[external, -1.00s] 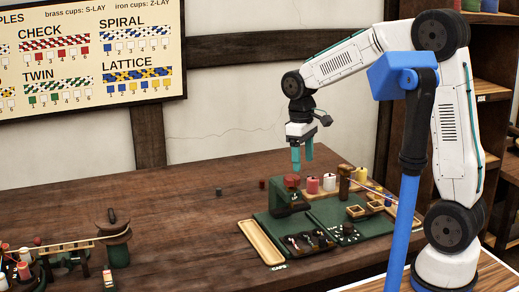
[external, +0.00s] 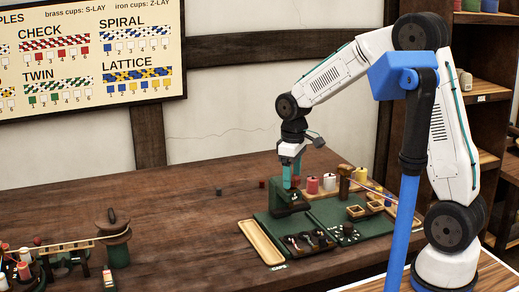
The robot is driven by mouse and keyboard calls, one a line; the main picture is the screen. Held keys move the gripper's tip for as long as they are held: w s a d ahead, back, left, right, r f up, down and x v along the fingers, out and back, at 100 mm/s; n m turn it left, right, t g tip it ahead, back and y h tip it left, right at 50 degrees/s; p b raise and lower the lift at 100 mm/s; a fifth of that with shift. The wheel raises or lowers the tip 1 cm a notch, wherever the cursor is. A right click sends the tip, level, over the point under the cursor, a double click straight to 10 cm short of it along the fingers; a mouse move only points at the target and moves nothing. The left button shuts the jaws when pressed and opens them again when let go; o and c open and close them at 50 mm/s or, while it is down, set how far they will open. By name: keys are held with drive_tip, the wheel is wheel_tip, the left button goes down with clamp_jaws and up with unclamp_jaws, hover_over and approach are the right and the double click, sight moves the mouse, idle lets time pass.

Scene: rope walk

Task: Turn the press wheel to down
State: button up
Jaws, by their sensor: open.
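The dark green press (external: 286,200) stands at the back left of the green work board on the bench. Its red wheel, on top, is now mostly hidden behind my fingers. My gripper (external: 292,184) points straight down, with its teal fingers at the top of the press, around or just at the wheel. The jaws are open. I cannot tell whether the fingers touch the wheel, or how far it is turned.
Red, white and yellow spools (external: 329,182) and a brown wooden post (external: 345,185) stand close to the right of the press. A long wooden tray (external: 261,243) lies at front left. Two small blocks lie behind. The bench to the left is clear up to a rope machine (external: 60,250).

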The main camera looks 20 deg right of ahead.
drive_tip(key=c, duration=1)
